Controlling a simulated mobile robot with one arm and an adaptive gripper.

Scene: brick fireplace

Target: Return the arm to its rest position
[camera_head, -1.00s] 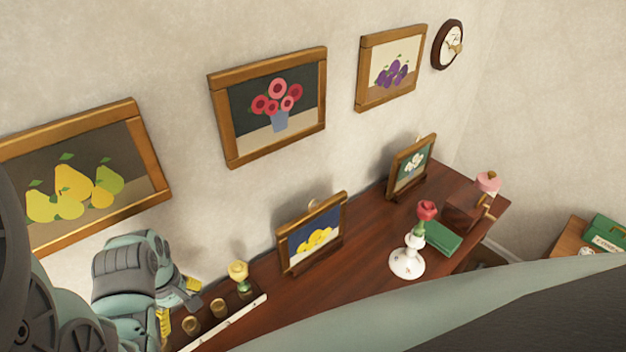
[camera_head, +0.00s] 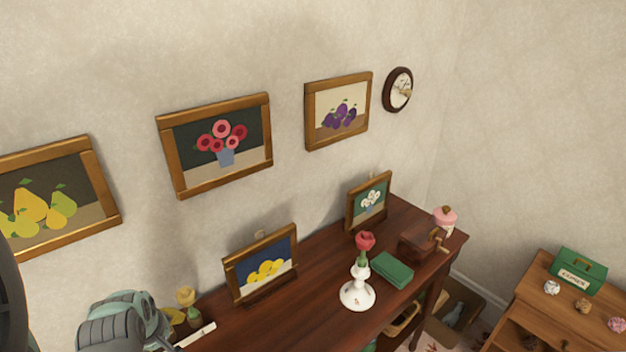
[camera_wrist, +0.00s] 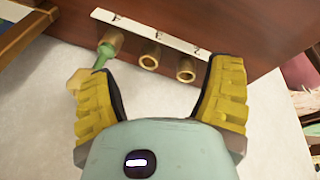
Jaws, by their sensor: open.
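My gripper (camera_wrist: 155,68) is open in the wrist view, its two yellow ridged fingers spread wide with nothing between them. Beyond them is a white labelled strip (camera_wrist: 147,31) with several brass cups. A yellow flower (camera_wrist: 84,80) on a green stem leans from the left cup and overlaps the left finger; I cannot tell if they touch. In the head view my grey-green arm end (camera_head: 125,325) is at the lower left, beside the left end of the dark wooden table (camera_head: 315,318). Its fingers are not clearly visible there.
The table holds two framed pictures (camera_head: 262,265) (camera_head: 369,200), a white vase (camera_head: 357,291) with a red rose, a green book (camera_head: 392,270) and a grinder (camera_head: 420,243). A wooden cabinet (camera_head: 540,300) with a green box (camera_head: 578,271) stands right. The wall is behind.

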